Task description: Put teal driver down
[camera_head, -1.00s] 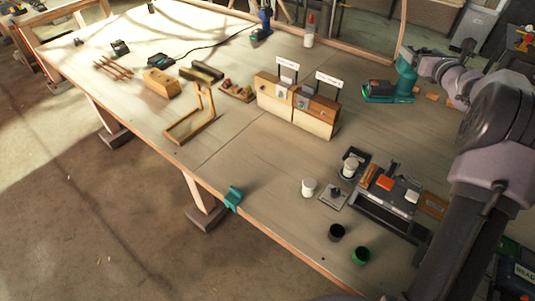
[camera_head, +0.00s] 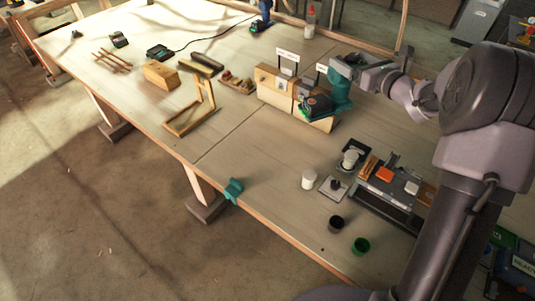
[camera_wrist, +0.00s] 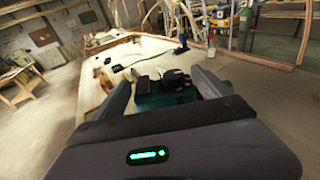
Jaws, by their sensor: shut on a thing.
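My gripper (camera_head: 352,68) is shut on the teal driver (camera_head: 341,94), near its upper end. The driver is upright, with its dark battery foot low and to the left. In the head view it overlaps the right part of the wooden blocks, hiding some of them. I cannot tell how high it is above the bench (camera_head: 235,165). In the wrist view the teal driver (camera_wrist: 165,101) shows between the two fingers of my gripper (camera_wrist: 160,88), partly hidden by the gripper body.
Wooden blocks (camera_head: 271,92) with white signs stand mid-bench. A blue driver (camera_head: 262,20) stands at the far edge. A wooden frame (camera_head: 190,118) and chargers lie left. Cups (camera_head: 360,246) and a dark tray stand at front right. Bare bench lies left of the cups.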

